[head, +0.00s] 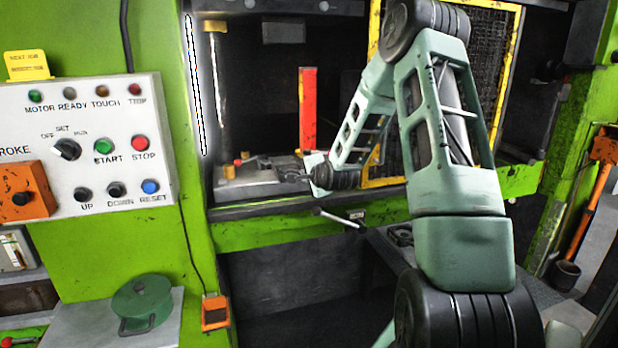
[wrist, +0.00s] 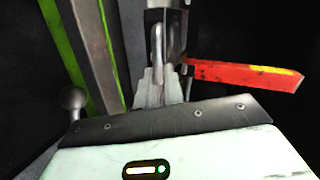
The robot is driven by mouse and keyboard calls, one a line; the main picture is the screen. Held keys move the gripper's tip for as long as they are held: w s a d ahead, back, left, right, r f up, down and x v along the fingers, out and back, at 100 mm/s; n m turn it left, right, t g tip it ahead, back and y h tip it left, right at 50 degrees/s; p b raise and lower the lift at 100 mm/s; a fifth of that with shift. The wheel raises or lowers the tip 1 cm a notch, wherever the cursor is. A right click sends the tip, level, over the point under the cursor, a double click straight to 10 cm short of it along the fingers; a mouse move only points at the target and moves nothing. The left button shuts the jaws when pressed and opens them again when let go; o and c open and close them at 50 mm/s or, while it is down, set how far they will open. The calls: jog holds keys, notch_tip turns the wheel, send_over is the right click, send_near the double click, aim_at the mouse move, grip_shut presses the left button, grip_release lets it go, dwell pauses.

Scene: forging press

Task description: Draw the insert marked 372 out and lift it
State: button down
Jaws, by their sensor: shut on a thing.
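In the wrist view my gripper (wrist: 163,84) is shut on a narrow grey metal part, which I take to be the insert (wrist: 157,42). A rounded bar of it rises from between the fingers. No number 372 can be read on it, and its far end is lost in the dark. In the head view my arm reaches into the press opening, with its wrist over the grey press bed (head: 255,187). The fingers and the held part cannot be made out clearly there.
A red upright bar (head: 308,110) stands just behind my wrist; it also shows in the wrist view (wrist: 245,75). A yellow-framed mesh guard (head: 490,75) is behind my arm. A bright light strip (head: 195,90) lines the opening's left side. A control panel (head: 90,150) is farther left.

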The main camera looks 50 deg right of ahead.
jog(key=shift+s+a, duration=0.1)
jog(key=shift+s, duration=0.1)
jog(key=c, duration=1.4)
grip_release()
jog(key=shift+c, duration=0.2)
jog(key=shift+s, duration=0.1)
jog(key=b+v, duration=0.6)
jog(key=v, duration=1.1)
jog(key=shift+a, duration=0.2)
